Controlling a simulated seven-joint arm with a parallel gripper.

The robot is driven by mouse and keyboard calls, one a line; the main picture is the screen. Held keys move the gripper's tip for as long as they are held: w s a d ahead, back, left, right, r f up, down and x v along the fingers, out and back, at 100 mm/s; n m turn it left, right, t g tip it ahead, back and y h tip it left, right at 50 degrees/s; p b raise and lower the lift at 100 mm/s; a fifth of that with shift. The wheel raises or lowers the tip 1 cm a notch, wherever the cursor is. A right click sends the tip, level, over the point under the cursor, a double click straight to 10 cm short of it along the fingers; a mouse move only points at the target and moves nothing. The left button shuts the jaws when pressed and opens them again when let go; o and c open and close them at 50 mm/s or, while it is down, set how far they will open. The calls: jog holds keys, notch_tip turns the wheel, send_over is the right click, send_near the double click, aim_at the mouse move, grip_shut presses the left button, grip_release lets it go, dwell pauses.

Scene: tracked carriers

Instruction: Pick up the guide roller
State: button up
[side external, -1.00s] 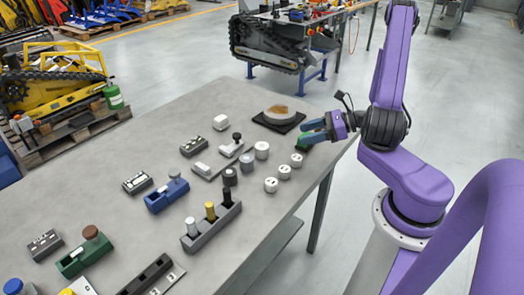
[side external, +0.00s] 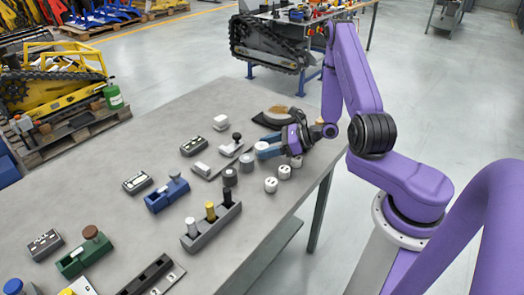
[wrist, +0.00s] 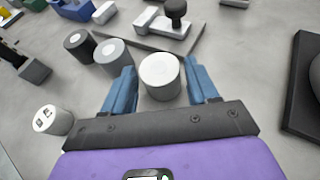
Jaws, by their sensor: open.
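The task's guide roller is not labelled; it is likely one of the plain short cylinders in a row. The white cylinder (wrist: 160,72) stands upright between my fingers in the wrist view. My gripper (wrist: 161,68) is open, with one blue finger on each side of it. Small gaps seem to show; I cannot be sure about contact. Beside it, to the left in the wrist view, stand a grey cylinder (wrist: 115,56) and a dark cylinder (wrist: 78,46).
White marked caps (side external: 271,185) stand near the table's right edge. A grey plate with a black knob (side external: 237,137) lies behind the cylinders. A black pad with a round disc (side external: 277,112) is beyond my gripper. Several fixtures, including a blue one (side external: 167,194), lie farther left.

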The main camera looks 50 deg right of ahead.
jog(key=shift+x, duration=0.85)
jog(key=c, duration=0.9)
jog(key=shift+r, duration=0.1)
